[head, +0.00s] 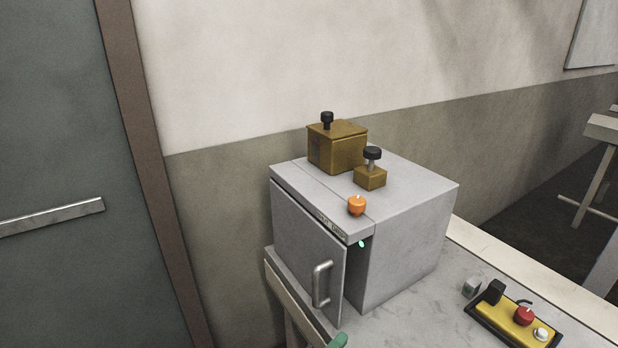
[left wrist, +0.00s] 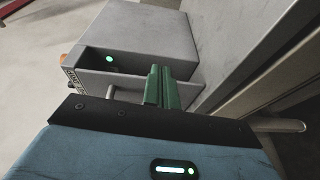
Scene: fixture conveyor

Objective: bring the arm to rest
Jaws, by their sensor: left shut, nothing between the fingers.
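My left gripper (left wrist: 160,72) shows in the left wrist view as two green fingers pressed together with nothing between them. In the head view only a small green tip of the left gripper (head: 339,341) shows at the bottom edge, just below the door handle of a grey box and apart from it as far as I can tell. The rest of that arm is outside the head view. My right gripper is in neither view.
The grey box (head: 410,230) stands on a pale bench; its door (head: 300,250) appears ajar, with a metal handle (head: 321,284). Brass blocks (head: 345,150) and an orange knob (head: 356,205) are on top. A yellow control panel (head: 500,312) lies right.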

